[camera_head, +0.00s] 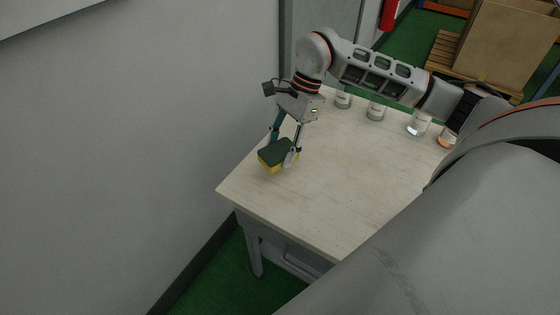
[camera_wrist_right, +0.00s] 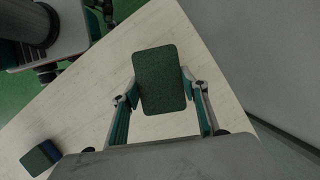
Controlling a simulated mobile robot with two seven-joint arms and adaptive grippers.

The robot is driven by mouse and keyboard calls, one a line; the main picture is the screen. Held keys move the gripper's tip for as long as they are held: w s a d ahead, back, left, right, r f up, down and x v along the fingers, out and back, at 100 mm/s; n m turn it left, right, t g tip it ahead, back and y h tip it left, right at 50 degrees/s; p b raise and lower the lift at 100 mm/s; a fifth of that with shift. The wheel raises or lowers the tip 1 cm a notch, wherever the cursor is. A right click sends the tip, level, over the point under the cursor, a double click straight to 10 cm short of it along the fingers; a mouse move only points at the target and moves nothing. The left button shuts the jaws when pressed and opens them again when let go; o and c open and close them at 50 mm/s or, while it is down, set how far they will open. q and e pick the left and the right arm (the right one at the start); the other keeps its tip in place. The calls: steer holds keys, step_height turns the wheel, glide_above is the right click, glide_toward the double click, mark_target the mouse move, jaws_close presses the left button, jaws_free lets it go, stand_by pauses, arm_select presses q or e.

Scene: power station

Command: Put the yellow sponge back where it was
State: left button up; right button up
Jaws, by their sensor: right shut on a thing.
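The yellow sponge (camera_head: 270,165) has a dark green top and a yellow lower side. It is at the left end of the pale wooden table (camera_head: 340,190) in the head view. My right gripper (camera_head: 281,152) points down over it and is shut on it, one finger on each side. In the right wrist view the sponge's green face (camera_wrist_right: 160,78) fills the space between the fingers. I cannot tell whether the sponge touches the table or is just above it. My left gripper is not in view.
A blue sponge (camera_wrist_right: 41,157) with a green top lies on the table in the wrist view. Several jars, one of them here (camera_head: 376,109), line the table's far edge. A grey wall (camera_head: 130,130) flanks the table's left. The middle of the table is clear.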

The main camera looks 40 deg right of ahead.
mark_target(286, 146)
steer(key=shift+f, duration=2.4)
steer(key=o, duration=1.1)
steer(key=shift+o, duration=0.2)
steer(key=v, duration=1.2)
steer(key=shift+a+r, duration=0.1)
steer(key=shift+r, duration=0.05)
